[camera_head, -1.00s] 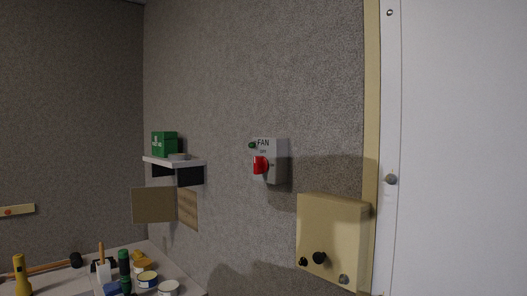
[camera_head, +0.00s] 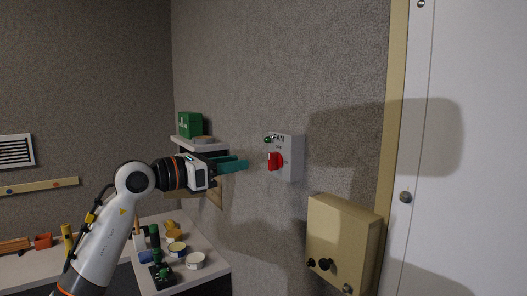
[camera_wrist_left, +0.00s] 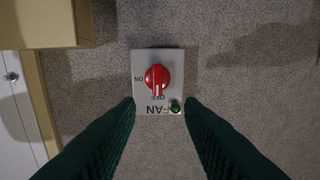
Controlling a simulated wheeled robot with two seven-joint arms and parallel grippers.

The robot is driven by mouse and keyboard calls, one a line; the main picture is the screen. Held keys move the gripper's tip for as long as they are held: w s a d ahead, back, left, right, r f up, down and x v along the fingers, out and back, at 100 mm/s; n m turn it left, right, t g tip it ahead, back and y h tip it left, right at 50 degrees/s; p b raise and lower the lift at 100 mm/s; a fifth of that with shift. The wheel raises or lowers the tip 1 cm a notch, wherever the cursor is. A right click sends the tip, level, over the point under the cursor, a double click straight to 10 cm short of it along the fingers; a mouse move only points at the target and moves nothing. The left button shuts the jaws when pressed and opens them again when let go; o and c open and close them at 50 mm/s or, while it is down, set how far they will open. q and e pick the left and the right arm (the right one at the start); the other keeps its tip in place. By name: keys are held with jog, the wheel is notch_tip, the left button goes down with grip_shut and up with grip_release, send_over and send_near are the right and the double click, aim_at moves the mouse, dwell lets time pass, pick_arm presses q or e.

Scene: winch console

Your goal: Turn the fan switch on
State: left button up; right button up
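The fan switch is a light grey box (camera_head: 291,160) on the wall, marked FAN, with a red knob (camera_head: 274,161) and a small green lamp (camera_head: 267,140). In the left wrist view the box appears upside down. There the red knob (camera_wrist_left: 157,77) has its pointer toward the OFF mark, with ON to the left of the knob, and the lamp (camera_wrist_left: 175,107) is dark green. My left gripper (camera_head: 246,165) is just left of the switch, not touching it. Its green fingers (camera_wrist_left: 160,107) are apart and empty, facing the box. My right gripper is not in view.
A beige box (camera_head: 343,238) with black knobs juts from the wall below and right of the switch. A shelf (camera_head: 201,145) with a green box (camera_head: 190,124) is behind my left gripper. A bench (camera_head: 215,262) with cans and tools is below. A white door (camera_head: 470,170) is at right.

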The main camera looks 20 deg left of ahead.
aim_at(269, 158)
pick_arm(q)
jog(key=p+x, duration=0.1)
jog(key=x, duration=0.2)
jog(key=p+x, duration=0.1)
jog(key=x, duration=0.3)
jog(key=shift+s+d+r, duration=0.15)
jog(key=shift+r, duration=0.05)
jog(key=shift+w+d+f+p, duration=0.15)
jog(key=shift+w+d+p, duration=0.15)
jog(key=shift+w+p, duration=0.2)
jog(key=shift+c, duration=0.4)
grip_shut()
